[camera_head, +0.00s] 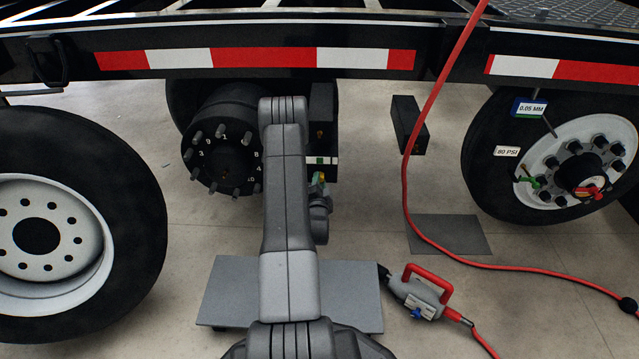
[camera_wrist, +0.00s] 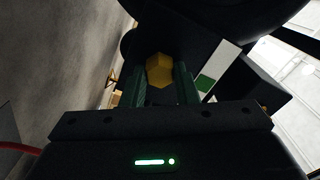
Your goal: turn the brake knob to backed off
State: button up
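The brake knob (camera_wrist: 160,70) is a yellow, many-sided knob on a dark housing in the wrist view. A white strip (camera_wrist: 219,71) with a green square (camera_wrist: 204,83) lies to its right. My gripper (camera_wrist: 162,76) has its two dark green fingers on either side of the knob, with almost no gap showing. Whether they press on it I cannot tell. In the head view, my gripper (camera_head: 319,182) is low beside the dark brake housing (camera_head: 323,103), just right of my arm. My arm hides part of the housing, and the knob is barely visible there.
A wheel hub with studs (camera_head: 222,140) is left of my arm. A loose tyre (camera_head: 125,180) stands at front left, a mounted wheel (camera_head: 477,165) at right. A red hose (camera_head: 404,180) hangs down to the floor. A red-handled tool (camera_head: 418,298) lies beside a grey plate (camera_head: 352,290).

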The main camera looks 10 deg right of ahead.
jog(key=c, duration=0.4)
jog(key=shift+o, duration=0.2)
jog(key=shift+n, duration=0.3)
jog(key=m, duration=2.7)
jog(key=shift+m, duration=0.4)
dwell(0.8)
dwell(0.4)
